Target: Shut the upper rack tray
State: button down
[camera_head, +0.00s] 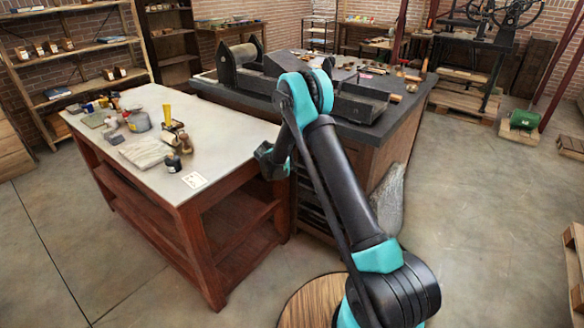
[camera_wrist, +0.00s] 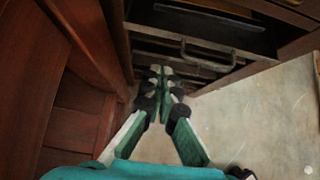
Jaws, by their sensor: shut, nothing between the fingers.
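A dark rack tray (camera_wrist: 225,37) with a curved metal handle (camera_wrist: 208,58) shows at the top of the wrist view. It appears to stick out beyond the rack slots (camera_wrist: 150,47) below it. My gripper (camera_wrist: 162,73) is shut and empty, its fingertips in front of the lower slots, below and left of the handle. I cannot tell whether the tips touch the rack. In the head view, the rack (camera_head: 309,205) under the dark-topped cabinet is mostly behind my arm, and the fingertips are hidden.
A red-brown wooden table (camera_head: 160,180) stands close on the left, its side (camera_wrist: 50,75) near my gripper in the wrist view. Tools and pots lie on its top. The dark-topped press cabinet (camera_head: 385,155) is behind my arm. Open concrete floor (camera_head: 480,220) lies right.

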aim_at(306, 169)
jog(key=shift+w+d+f, duration=0.7)
jog(key=shift+w+d, duration=0.15)
jog(key=shift+w, duration=0.2)
jog(key=shift+w+d+f, duration=0.7)
jog(key=shift+w+d, duration=0.15)
jog(key=shift+w, duration=0.2)
jog(key=shift+w+d+f, duration=0.7)
jog(key=shift+w+d, duration=0.15)
jog(key=shift+w, duration=0.2)
jog(key=w+d, duration=0.1)
jog(key=w, duration=0.1)
jog(key=w+d, duration=0.1)
jog(key=d, duration=0.1)
jog(key=shift+w, duration=0.35)
jog(key=shift+a, duration=0.1)
